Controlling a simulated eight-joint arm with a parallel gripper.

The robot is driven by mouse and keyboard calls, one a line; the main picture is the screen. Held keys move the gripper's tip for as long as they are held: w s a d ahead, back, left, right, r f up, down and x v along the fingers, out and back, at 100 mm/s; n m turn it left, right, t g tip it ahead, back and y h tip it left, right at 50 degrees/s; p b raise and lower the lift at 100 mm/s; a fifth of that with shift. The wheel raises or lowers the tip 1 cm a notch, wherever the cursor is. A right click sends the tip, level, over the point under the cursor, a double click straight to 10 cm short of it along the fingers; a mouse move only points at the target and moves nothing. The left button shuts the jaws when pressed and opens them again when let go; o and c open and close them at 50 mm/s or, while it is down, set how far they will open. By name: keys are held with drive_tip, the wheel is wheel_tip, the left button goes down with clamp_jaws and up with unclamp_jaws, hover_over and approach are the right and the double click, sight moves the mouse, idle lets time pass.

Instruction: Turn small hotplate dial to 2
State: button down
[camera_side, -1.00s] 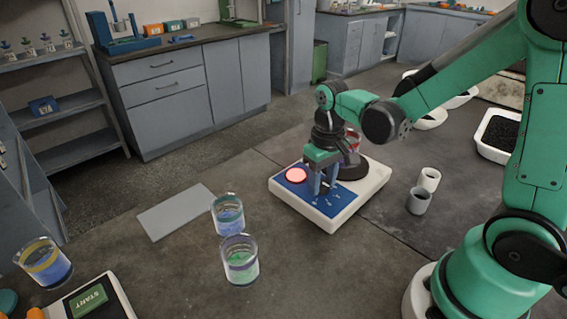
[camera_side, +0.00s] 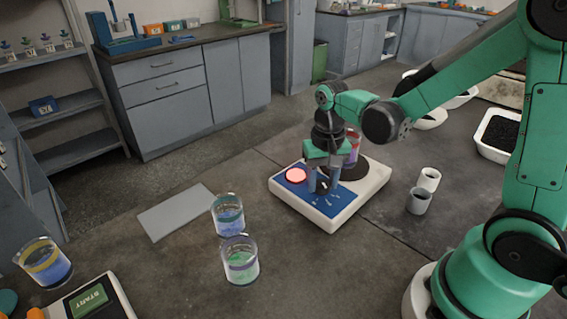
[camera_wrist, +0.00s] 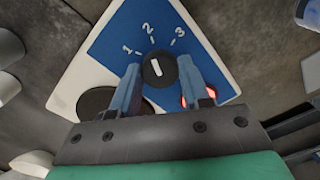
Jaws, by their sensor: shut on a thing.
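The small hotplate (camera_side: 335,222) is a white box with a blue front panel (camera_side: 300,190). Its round black dial (camera_wrist: 160,69) has a white mark and shows in the wrist view below the printed numbers 1, 2 and 3. The mark points up and slightly left, towards the 2 (camera_wrist: 148,29). My gripper (camera_side: 323,186) points down over the panel. Its two fingers stand on either side of the dial and are shut on it. In the side view the fingers hide most of the dial.
A lit red round spot (camera_side: 296,175) is on the panel, left of my gripper. Two beakers (camera_side: 240,262) and a grey plate (camera_side: 176,212) lie left.

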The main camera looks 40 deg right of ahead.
sight(322, 183)
drive_tip(key=shift+c, duration=2.1)
unclamp_jaws()
drive_tip(key=shift+r, duration=2.8)
drive_tip(key=s+a+r+n+t, duration=0.1)
drive_tip(key=n+t, duration=0.1)
drive_tip(key=a+r+n+t, duration=0.1)
drive_tip(key=n+t, duration=0.1)
drive_tip(key=s+a+r+n+t, duration=0.1)
drive_tip(key=a+n+t, duration=0.1)
drive_tip(key=t, duration=0.1)
drive_tip(key=shift+s+r+n, duration=0.1)
drive_tip(key=shift+s+n, duration=0.2)
